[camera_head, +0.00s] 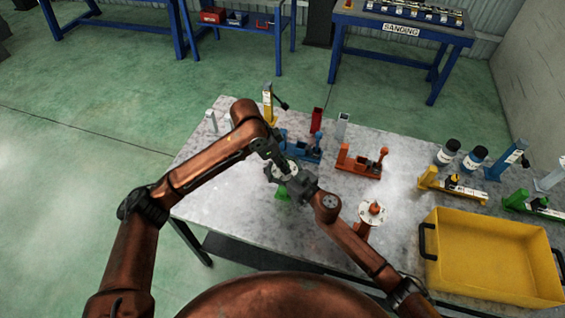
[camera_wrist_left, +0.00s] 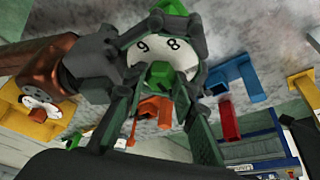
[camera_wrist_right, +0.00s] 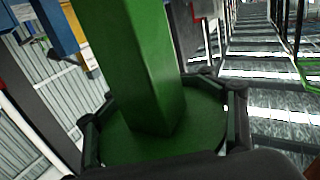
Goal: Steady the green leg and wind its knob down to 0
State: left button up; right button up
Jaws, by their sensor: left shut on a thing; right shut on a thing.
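The green leg (camera_head: 282,193) stands on the near part of the grey table, mostly hidden by my grippers. Its white dial (camera_head: 285,172) shows the digits 9 and 8 in the left wrist view (camera_wrist_left: 143,48). The green knob (camera_wrist_left: 160,72) sits at the dial's middle. My left gripper (camera_head: 279,163) is over the dial and shut on the knob. My right gripper (camera_head: 290,184) comes in from the right and is shut on the leg. In the right wrist view, its fingers lie either side of the leg's round green plate (camera_wrist_right: 190,115), beside the square green post (camera_wrist_right: 135,60).
An orange leg with a white dial (camera_head: 372,212) stands to the right. A yellow crate (camera_head: 492,222) is at the front right. A blue jack (camera_head: 303,150), an orange-red jack (camera_head: 362,168) and a yellow jack (camera_head: 452,186) stand around.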

pick_arm(q)
jog(key=shift+w+r+n+t, duration=0.1)
jog(key=shift+r+n+t, duration=0.15)
jog(key=shift+n, duration=0.55)
pick_arm(e)
jog(key=shift+f, duration=0.15)
jog(key=shift+s, duration=0.1)
pick_arm(q)
jog(key=o, duration=1.1)
jog(key=shift+f, duration=0.15)
jog(key=shift+o, duration=0.2)
jog(key=v, duration=1.2)
jog(key=shift+s, duration=0.25)
jog(key=shift+d, duration=0.1)
pick_arm(e)
jog(key=o, duration=1.1)
jog(key=shift+c, duration=0.2)
